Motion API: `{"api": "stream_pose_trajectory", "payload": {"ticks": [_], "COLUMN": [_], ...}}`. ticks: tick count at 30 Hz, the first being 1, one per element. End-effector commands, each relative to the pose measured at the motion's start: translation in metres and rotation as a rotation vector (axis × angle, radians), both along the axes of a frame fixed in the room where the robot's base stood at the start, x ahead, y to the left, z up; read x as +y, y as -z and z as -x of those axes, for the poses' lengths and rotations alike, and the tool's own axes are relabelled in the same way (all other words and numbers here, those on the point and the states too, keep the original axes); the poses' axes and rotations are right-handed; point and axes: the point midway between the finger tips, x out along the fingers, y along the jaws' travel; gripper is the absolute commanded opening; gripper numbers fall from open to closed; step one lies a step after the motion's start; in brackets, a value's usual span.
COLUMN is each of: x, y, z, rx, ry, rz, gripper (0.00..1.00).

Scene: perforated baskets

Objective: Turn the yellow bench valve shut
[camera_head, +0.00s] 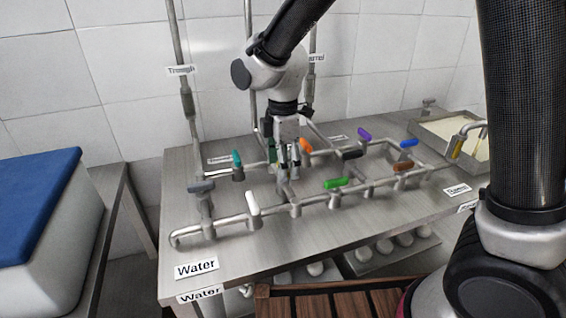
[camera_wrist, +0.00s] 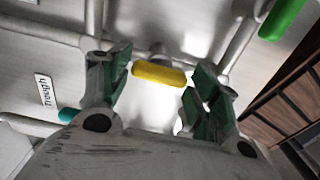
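In the wrist view, the yellow valve handle (camera_wrist: 158,74) lies crosswise between the two green-padded fingers of my gripper (camera_wrist: 158,82). The fingers are spread apart, one near each end of the handle. The left finger looks close to the handle's left end; I cannot tell whether it touches. In the head view, my gripper (camera_head: 289,160) points down over the middle of the bench pipes (camera_head: 270,205). There the yellow bench handle is hidden behind or between the fingers.
Nearby handles are orange (camera_head: 306,146), teal (camera_head: 236,158), white (camera_head: 253,204), green (camera_head: 336,183) and black (camera_head: 352,153). A separate yellow-handled tap (camera_head: 458,146) stands by the sink (camera_head: 431,128) at right. The front of the steel bench (camera_head: 270,255) is clear.

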Motion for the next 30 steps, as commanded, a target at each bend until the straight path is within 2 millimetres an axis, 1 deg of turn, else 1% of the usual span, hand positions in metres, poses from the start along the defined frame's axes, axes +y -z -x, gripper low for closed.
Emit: {"api": "stream_pose_trajectory", "payload": {"ticks": [1,3,11,17,23,30], "x": [0.0000,0.0000,0.0001,0.0002,0.0002,0.0002], "y": [-0.0001,-0.0002,-0.0003,-0.0004,-0.0005,-0.0006], "z": [-0.0001,-0.0001,-0.0001,-0.0002,-0.0002,-0.0003], "rx": [0.000,0.000,0.000,0.000,-0.001,-0.001], "ry": [0.000,0.000,0.013,0.083,0.225,0.449], "rz": [0.000,0.000,0.000,0.000,0.000,0.000], "gripper": [0.46,0.33,0.33,0.33,0.33,0.33]}}
